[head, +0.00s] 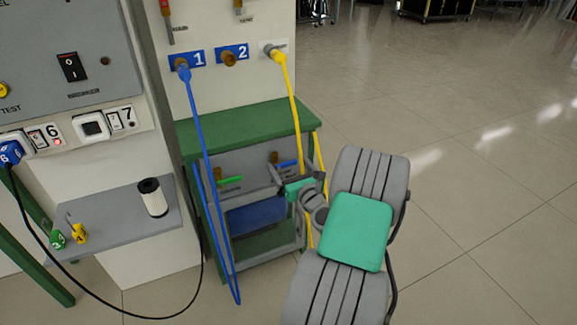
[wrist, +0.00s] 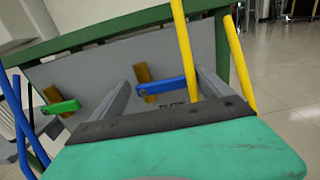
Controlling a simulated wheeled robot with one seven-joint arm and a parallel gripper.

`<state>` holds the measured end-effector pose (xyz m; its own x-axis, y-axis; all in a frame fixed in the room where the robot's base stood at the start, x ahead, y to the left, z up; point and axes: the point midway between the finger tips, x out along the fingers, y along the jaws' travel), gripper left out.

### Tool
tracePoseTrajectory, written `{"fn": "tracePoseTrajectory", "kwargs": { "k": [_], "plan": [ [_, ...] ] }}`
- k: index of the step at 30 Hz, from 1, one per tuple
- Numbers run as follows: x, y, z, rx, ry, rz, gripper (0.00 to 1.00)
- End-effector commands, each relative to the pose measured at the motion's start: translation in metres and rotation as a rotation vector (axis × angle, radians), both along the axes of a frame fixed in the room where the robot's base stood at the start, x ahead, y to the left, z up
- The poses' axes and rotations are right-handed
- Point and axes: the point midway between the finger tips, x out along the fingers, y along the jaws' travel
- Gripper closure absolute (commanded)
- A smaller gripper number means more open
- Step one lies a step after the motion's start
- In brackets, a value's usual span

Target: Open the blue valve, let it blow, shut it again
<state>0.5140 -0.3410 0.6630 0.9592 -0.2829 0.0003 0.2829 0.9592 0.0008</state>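The blue valve (wrist: 168,85) is a blue lever on a brass fitting (wrist: 145,75), on the grey panel under the green frame. Its lever lies sideways, across the upright brass, pointing right. In the head view the blue lever (head: 287,163) shows just beyond my gripper (head: 293,176). In the wrist view my gripper (wrist: 165,80) is open, with one finger left of the brass fitting and the other at the lever's right end. I cannot tell whether that finger touches the lever. Nothing is held.
A green-handled valve (wrist: 62,107) sits left of the blue one. A yellow hose (head: 290,95) hangs close on the right, a blue hose (head: 206,140) on the left. A grey shelf (head: 115,225) holds a white roll (head: 152,198). Floor at right is clear.

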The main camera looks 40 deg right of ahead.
Motion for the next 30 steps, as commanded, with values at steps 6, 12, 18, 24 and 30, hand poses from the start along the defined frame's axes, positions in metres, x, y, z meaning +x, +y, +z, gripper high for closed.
{"fn": "tracePoseTrajectory", "kwargs": {
  "k": [6,12,18,24,30],
  "plan": [
    [-0.0002,0.0002,0.0000,0.000,0.000,0.000,0.30],
    [-0.0003,0.0002,0.0000,0.000,0.000,0.000,0.47],
    [-0.0003,0.0001,0.0000,-0.001,0.000,0.000,0.63],
    [-0.0004,0.0002,0.0000,-0.002,0.001,0.000,0.72],
    [-0.0003,0.0005,0.0012,-0.030,0.009,0.000,0.72]
  ]
}}
